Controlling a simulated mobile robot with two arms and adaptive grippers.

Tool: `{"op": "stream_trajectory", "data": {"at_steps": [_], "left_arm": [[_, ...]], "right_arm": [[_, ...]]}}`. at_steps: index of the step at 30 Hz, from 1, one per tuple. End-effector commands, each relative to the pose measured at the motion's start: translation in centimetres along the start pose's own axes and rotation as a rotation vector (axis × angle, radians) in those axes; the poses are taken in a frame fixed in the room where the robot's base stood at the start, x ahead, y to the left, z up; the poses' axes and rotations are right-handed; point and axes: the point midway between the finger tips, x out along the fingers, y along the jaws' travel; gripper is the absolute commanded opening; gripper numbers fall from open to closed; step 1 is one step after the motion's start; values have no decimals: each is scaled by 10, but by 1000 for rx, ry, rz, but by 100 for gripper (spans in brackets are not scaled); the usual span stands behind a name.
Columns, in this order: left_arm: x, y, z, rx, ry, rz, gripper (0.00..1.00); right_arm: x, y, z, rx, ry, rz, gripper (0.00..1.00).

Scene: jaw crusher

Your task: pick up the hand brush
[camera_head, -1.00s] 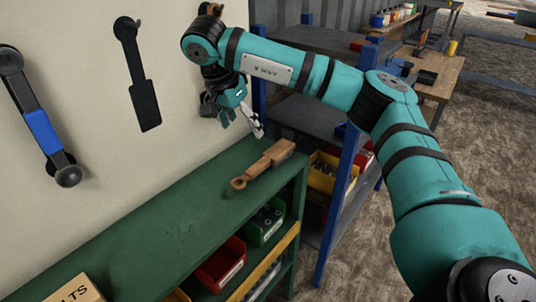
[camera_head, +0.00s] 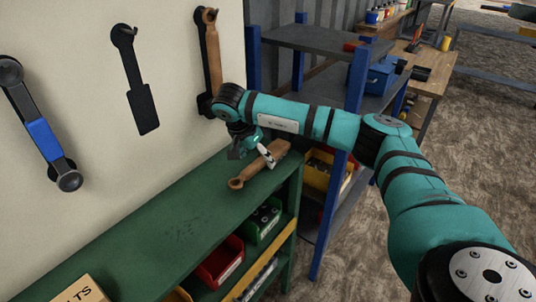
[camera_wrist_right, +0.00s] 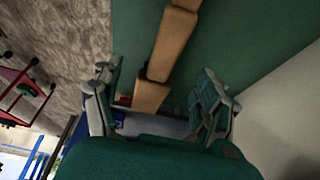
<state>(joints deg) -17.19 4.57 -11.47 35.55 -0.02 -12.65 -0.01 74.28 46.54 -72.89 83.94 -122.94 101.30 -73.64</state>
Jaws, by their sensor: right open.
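The brown wooden hand brush (camera_head: 248,175) lies on the green bench top, its holed handle end toward the lower left. My right gripper (camera_head: 252,157) is over its far part, fingers pointing down and apart, hiding some of it. In the right wrist view, the brush (camera_wrist_right: 174,40) runs between the two spread fingers of my right gripper (camera_wrist_right: 160,72). I cannot tell whether a finger touches it. My left gripper is not in view.
The green bench (camera_head: 190,225) is clear along its middle, with a box (camera_head: 82,290) at its near end. Tools hang on the pale wall, including a black holder (camera_head: 140,85) and a wooden-handled piece (camera_head: 212,50). A blue-post shelf (camera_head: 332,215) stands right of the bench.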

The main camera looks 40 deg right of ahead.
Motion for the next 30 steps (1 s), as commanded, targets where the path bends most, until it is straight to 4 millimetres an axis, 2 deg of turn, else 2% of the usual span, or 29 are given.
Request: {"op": "stream_trajectory", "data": {"at_steps": [1, 6, 14, 30], "left_arm": [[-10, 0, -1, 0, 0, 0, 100], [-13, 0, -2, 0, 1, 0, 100], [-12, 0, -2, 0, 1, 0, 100], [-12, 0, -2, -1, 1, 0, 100]], "right_arm": [[5, 2, -2, 0, -1, 6, 75], [26, 1, -1, -1, -1, 2, 75], [29, 0, 0, -1, -1, 0, 75], [29, 0, 0, 0, -1, 0, 4]]}}
